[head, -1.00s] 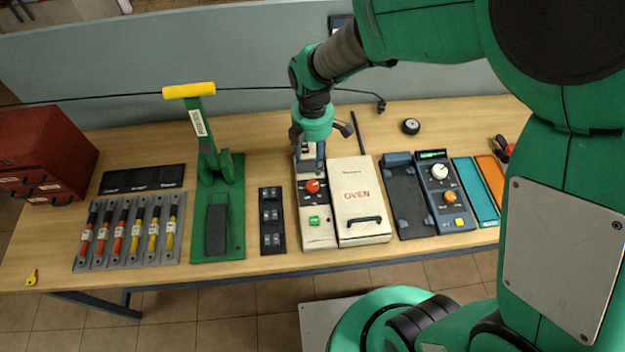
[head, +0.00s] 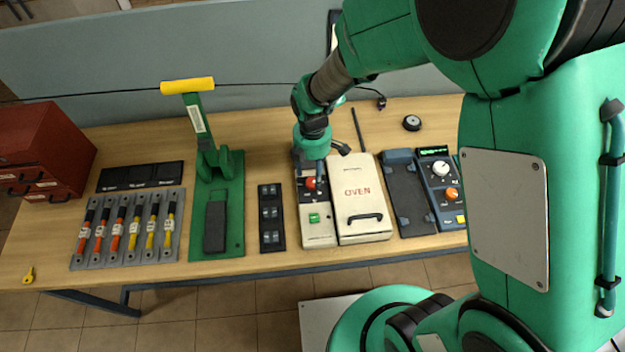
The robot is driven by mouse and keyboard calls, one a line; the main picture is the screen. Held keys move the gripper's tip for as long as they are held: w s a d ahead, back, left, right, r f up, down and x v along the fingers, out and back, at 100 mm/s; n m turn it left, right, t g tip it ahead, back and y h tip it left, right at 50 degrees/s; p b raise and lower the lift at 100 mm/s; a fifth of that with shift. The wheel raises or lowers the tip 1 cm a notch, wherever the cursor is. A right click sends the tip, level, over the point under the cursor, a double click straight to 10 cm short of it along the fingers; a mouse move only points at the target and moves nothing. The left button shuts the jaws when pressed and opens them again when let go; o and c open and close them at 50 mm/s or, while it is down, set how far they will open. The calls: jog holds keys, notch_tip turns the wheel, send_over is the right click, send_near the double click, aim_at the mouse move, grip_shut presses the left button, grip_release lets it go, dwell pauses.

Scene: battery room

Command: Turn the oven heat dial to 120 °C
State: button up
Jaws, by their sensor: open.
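The oven (head: 364,223) is a cream box with red OVEN lettering and a dark handle on its lid. Its control panel (head: 318,237) stands along its left side. The red heat dial (head: 311,184) is on the dark upper part of this panel, with a green button (head: 314,218) below it. My gripper (head: 311,176) points down over the dial, its open fingers at or just above it. I cannot tell whether they touch it. The dial's scale and pointer are partly hidden and too small to read.
A dark switch block (head: 271,240) and a green press (head: 238,225) with a yellow handle stand left of the panel. A blue device with knobs (head: 440,198) is to the right. A black round part (head: 411,123) lies behind. The front table edge is near.

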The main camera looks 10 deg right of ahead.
aim_at(313, 182)
jog(key=shift+f, duration=2.4)
jog(key=c, duration=1.2)
jog(key=shift+o, duration=0.2)
